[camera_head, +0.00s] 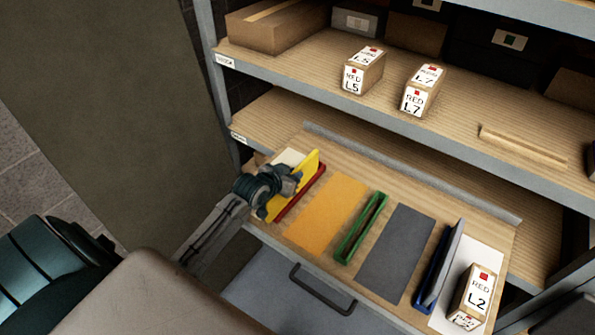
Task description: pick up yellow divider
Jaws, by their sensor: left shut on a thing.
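The yellow divider (309,164) is a thin upright panel at the left end of the pulled-out shelf tray (388,177). My left gripper (287,186) reaches in from the left and is shut on the yellow divider, covering its middle. A red divider base (304,190) lies right beside or under the yellow divider; the gripper hides whether they touch. My right gripper is not in view.
The tray also holds an orange panel (327,212), a green frame (361,228), a grey panel (397,253), a blue holder with a grey divider (441,264) and a RED L2 box (473,296). The shelf above carries boxes L5 (362,72) and L7 (423,91).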

